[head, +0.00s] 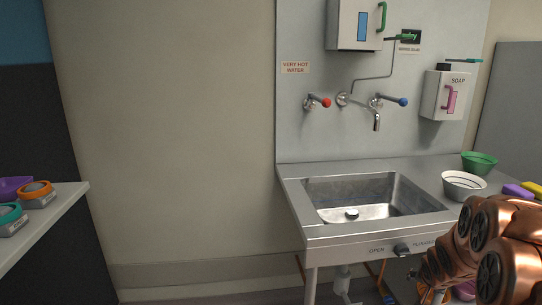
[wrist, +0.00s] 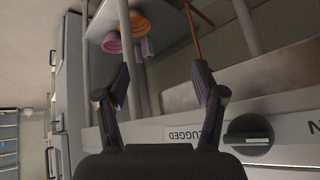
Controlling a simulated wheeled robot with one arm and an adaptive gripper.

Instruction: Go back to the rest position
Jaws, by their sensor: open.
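My gripper (wrist: 161,78) shows in the wrist view with its two dark fingers spread apart and nothing between them. It is close to the front panel of the sink unit (wrist: 290,152), where a dark knob (wrist: 248,134) and part of the word "PLUGGED" appear upside down. In the head view, my copper arm is folded at the lower right, and the gripper itself cannot be made out there. The same knob (head: 401,249) sits on the front panel beside "OPEN".
A white bowl (head: 463,186) and a green bowl (head: 479,163) stand on the counter right of the basin. Pink (wrist: 112,42) and orange (wrist: 139,24) bowls are beyond the fingers. The wall between is clear.

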